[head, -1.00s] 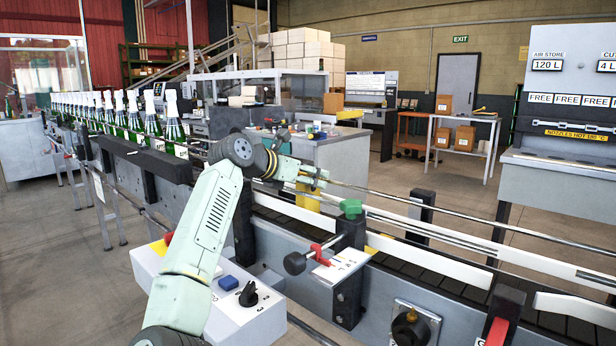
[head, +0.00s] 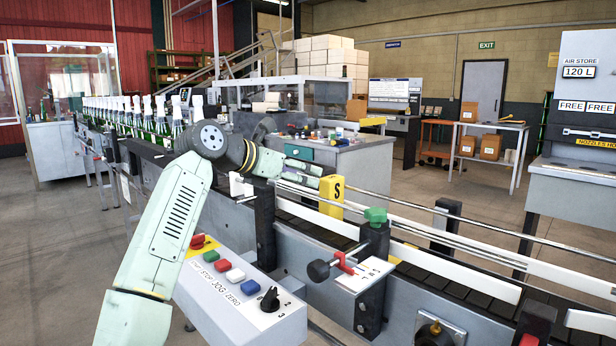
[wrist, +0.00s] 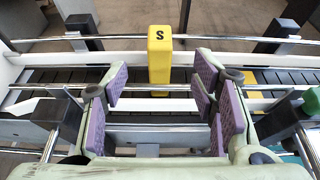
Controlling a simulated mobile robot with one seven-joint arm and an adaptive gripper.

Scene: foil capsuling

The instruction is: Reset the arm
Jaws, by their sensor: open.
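My pale green arm reaches up over the control box in the head view, and its wrist end is over the conveyor. My gripper (wrist: 160,95) shows in the wrist view with its purple-padded fingers wide apart and nothing between them. Beyond the fingertips stands a yellow block marked S (wrist: 160,58), upright at the conveyor rail. The same yellow block (head: 331,196) shows in the head view just right of the wrist. The fingertips are hardly visible in the head view.
The conveyor (head: 455,272) with guide rails runs below my arm. A control box (head: 240,300) with coloured buttons and a black knob stands in front. A red-handled clamp (head: 343,262) and green knob (head: 375,215) rise nearby. Foil-topped bottles (head: 160,122) line the belt at left.

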